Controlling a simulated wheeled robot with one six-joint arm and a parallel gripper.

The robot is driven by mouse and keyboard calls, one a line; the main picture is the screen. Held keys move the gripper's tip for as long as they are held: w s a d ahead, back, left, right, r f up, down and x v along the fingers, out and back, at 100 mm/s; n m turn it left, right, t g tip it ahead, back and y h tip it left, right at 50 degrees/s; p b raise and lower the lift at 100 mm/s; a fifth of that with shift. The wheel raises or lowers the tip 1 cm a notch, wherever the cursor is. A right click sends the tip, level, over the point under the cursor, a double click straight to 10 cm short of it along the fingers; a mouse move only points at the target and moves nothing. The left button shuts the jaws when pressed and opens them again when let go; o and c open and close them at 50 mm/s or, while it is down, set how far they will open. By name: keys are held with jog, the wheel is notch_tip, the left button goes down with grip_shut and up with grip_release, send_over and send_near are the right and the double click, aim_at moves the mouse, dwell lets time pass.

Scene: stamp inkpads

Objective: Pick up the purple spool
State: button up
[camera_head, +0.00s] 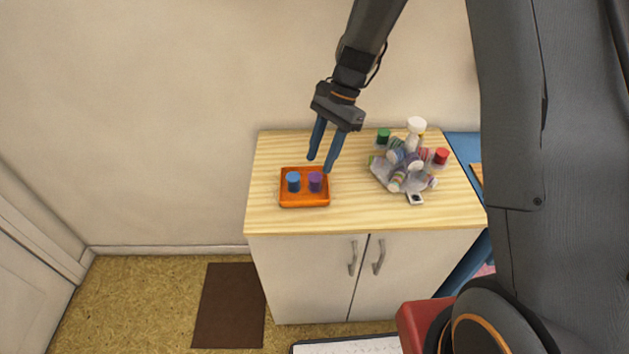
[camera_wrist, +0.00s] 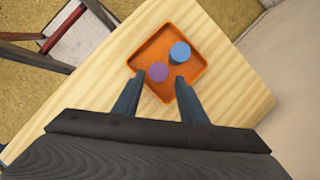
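The purple spool (camera_head: 315,182) stands in an orange tray (camera_head: 304,202) on the left of the wooden cabinet top. A blue spool (camera_head: 293,181) stands just left of it in the same tray. In the wrist view the purple spool (camera_wrist: 158,72) is at the tray's near side and the blue spool (camera_wrist: 180,52) is beyond it to the right. My gripper (camera_head: 319,166) is open and empty, above the tray. In the wrist view its blue fingers (camera_wrist: 157,88) are spread apart, with the purple spool showing between and beyond their tips.
Right of the tray, a cluttered pile of pale striped items (camera_head: 402,168) lies with a white bottle (camera_head: 415,130), a green spool (camera_head: 383,136) and a red spool (camera_head: 441,156). The wall is close behind the cabinet top (camera_head: 350,205). Its front strip is clear.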

aim_at(316, 176)
jog(key=shift+p+x, duration=0.95)
jog(key=shift+x, duration=1.6)
jog(key=shift+d, duration=0.25)
jog(key=c, duration=0.8)
